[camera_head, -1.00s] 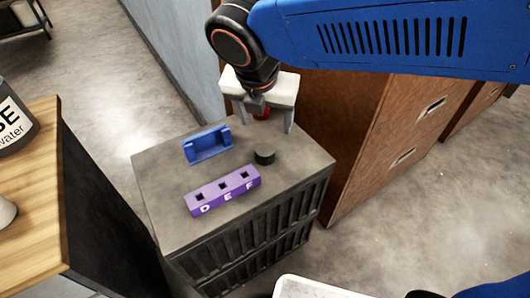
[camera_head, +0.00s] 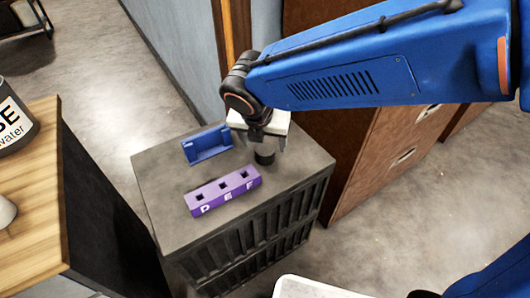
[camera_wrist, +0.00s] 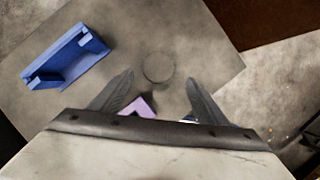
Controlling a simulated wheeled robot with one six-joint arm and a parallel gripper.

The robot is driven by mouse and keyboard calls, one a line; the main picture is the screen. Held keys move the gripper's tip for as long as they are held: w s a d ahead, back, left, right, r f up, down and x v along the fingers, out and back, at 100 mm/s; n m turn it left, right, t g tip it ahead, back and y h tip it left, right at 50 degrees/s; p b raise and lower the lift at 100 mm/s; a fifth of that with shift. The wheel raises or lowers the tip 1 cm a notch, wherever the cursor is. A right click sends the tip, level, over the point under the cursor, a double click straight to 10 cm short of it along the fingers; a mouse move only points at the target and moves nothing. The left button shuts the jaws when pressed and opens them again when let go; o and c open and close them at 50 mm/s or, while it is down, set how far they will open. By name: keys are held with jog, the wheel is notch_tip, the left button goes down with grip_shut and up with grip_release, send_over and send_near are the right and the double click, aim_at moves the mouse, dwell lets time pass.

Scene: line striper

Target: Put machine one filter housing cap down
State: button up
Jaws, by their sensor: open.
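A short dark round cap (camera_head: 264,158), which I take for the filter housing cap, stands on the grey top of a black cabinet (camera_head: 165,215). In the wrist view the cap (camera_wrist: 158,67) is a grey disc just beyond my fingertips, roughly centred between them. My gripper (camera_head: 264,148) is open, pointing down close over the cap and partly covering it in the head view. In the wrist view my gripper (camera_wrist: 163,84) has its two fingers spread with nothing between the tips. I cannot tell whether a finger touches the cap.
A purple block (camera_head: 215,196) with square holes marked D, E, F lies in front of the cap. A blue open holder (camera_head: 206,145) lies to the left. Brown drawers (camera_head: 365,135) stand behind right. A wooden counter (camera_head: 30,190) is at the left.

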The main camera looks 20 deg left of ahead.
aim_at(265, 149)
jog(key=shift+a+x, duration=0.2)
jog(key=shift+x, duration=2.5)
jog(key=shift+w+r, duration=0.15)
jog(key=c, duration=1.2)
